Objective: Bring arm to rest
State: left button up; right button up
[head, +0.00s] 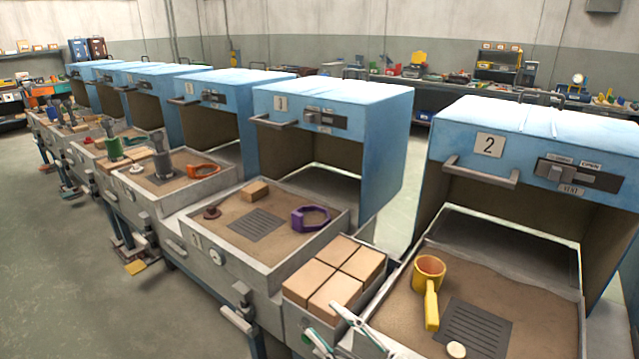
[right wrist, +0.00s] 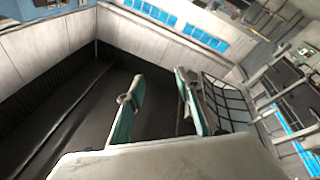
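My right gripper (head: 325,322) shows at the bottom edge of the head view, in front of the block tray. In the right wrist view its two green-padded fingers (right wrist: 158,88) stand apart with nothing between them. The gripper is open and empty. My left gripper is not in view. Station 2 (head: 488,147) has a blue hood with its front open. On its sandy bed lie a yellow-orange ring-shaped tool with a handle (head: 430,280), a dark grate (head: 475,328) and a small pale disc (head: 456,349).
A tray of tan blocks (head: 335,272) stands between stations 1 and 2. Station 1 (head: 281,103) holds a purple clamp (head: 311,217), a block (head: 255,191) and a grate (head: 256,224). More blue-hooded stations run to the left. Open floor (head: 60,270) lies at the left.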

jog(key=d+f+m+t+h, duration=0.2)
jog(key=d+f+m+h, duration=0.45)
jog(key=f, duration=0.35)
jog(key=s+d+f+m+g+h, duration=0.2)
jog(key=s+d+f, duration=0.3)
jog(key=f, duration=0.5)
jog(key=s+d+f+m+g+h, duration=0.3)
jog(key=s+d+f, duration=0.3)
jog(key=s+f, duration=0.3)
jog(key=shift+d+f+g+h, duration=0.3)
jog(key=shift+f+g+h, duration=0.15)
jog(key=shift+h, duration=0.4)
